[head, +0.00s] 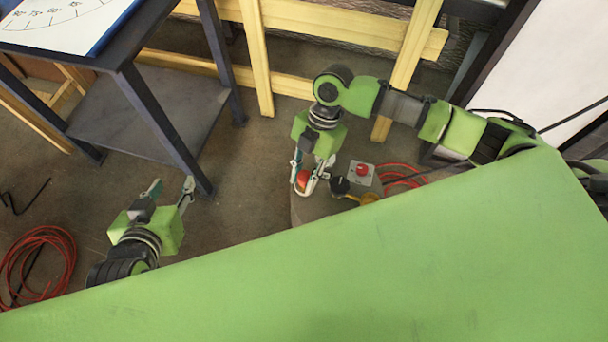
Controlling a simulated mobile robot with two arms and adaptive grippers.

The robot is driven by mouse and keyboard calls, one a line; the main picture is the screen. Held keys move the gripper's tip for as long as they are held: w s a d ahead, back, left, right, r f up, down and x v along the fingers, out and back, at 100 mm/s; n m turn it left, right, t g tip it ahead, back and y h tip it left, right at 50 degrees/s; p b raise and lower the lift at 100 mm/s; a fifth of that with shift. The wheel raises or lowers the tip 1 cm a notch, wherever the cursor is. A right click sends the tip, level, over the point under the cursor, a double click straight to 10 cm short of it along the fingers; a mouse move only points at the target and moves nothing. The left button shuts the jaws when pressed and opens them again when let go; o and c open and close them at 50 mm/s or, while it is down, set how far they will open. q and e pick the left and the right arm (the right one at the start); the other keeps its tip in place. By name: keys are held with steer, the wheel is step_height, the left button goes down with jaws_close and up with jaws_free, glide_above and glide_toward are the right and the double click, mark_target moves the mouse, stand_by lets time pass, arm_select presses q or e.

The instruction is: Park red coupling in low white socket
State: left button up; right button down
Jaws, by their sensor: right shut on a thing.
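The red coupling (302,180) shows in the head view as a small red piece between the fingers of my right gripper (307,187). That gripper points down and is shut on it, and the fingers hide part of the piece. It is over or beside the top of a grey-brown round stand (305,213); I cannot tell whether it touches. My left gripper (171,187) is open and empty at the left, above the floor near a table leg. I cannot make out a low white socket; the fingers or the green surface may hide it.
A grey box with a red button (362,171) and a black round part (340,186) sit right of the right gripper. Red hose (401,178) lies behind. A dark table (126,52) stands upper left, a red hose coil (38,262) lower left. A wooden frame (258,60) is behind.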

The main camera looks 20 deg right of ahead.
steer(key=c, duration=1.7)
jaws_free()
steer(key=shift+r, duration=0.15)
steer(key=v, duration=1.1)
steer(key=shift+d+r, duration=0.15)
steer(key=shift+r, duration=0.25)
